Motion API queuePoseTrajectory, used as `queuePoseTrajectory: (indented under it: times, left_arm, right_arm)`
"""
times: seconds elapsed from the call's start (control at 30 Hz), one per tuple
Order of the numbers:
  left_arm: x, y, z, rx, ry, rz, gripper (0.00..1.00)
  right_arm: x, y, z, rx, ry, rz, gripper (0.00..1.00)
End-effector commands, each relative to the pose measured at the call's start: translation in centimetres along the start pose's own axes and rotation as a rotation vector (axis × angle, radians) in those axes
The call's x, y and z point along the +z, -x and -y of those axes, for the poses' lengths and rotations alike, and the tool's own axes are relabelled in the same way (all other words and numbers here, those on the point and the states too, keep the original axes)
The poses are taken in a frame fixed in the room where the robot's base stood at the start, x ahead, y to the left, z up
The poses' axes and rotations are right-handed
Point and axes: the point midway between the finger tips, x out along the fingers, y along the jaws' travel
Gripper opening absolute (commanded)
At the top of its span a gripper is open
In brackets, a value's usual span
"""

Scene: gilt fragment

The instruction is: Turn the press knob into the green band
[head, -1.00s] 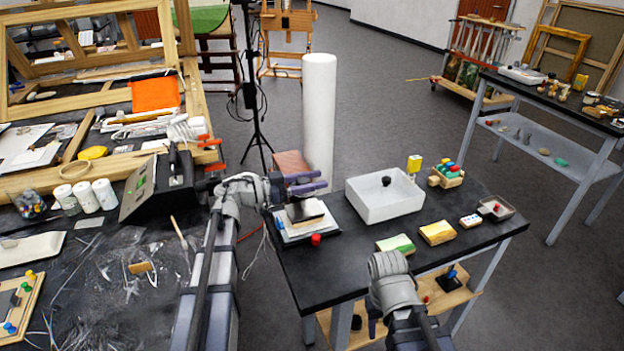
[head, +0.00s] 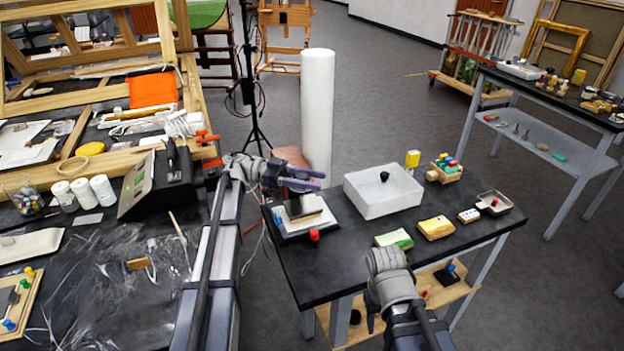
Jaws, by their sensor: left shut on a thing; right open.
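The small press (head: 302,218) stands at the left end of the black table, with a pale base, a dark block with a brown top and blue bits at its left. A red knob-like piece (head: 314,235) sits at its front edge. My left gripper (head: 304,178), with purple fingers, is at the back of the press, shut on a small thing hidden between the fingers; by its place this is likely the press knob. I cannot make out the green band on the press. My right gripper (head: 372,318) hangs low before the table, open, partly hidden by its wrist.
A white tub (head: 372,205) with a dark ball-like thing stands mid-table. Green (head: 394,239) and yellow (head: 436,228) blocks lie along the front. A white roll (head: 318,120) stands behind the press.

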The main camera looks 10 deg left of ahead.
Motion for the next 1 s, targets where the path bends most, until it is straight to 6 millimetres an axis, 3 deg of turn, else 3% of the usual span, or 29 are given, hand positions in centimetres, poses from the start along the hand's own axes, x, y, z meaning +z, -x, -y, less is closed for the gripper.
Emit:
queuePoseTrajectory:
  times: [0.47,0.5,0.77,1.0]
  left_arm:
    - [-0.01,-0.15,-0.07,0.014,-0.001,-0.001,0.0]
    - [-0.01,-0.15,-0.07,0.014,-0.001,-0.001,0.52]
    - [0.0,-0.1,-0.06,0.013,0.0,-0.001,0.8]
    - [0.0,-0.07,-0.04,0.013,0.0,0.0,0.8]
  right_arm:
    - [0.0,-0.01,0.0,0.0,0.0,0.0,0.5]
    - [0.0,-0.01,0.0,0.0,0.0,0.0,0.5]
    - [0.0,-0.01,0.0,0.0,0.0,0.0,0.5]
    - [0.0,0.0,0.0,0.0,0.0,0.0,0.5]
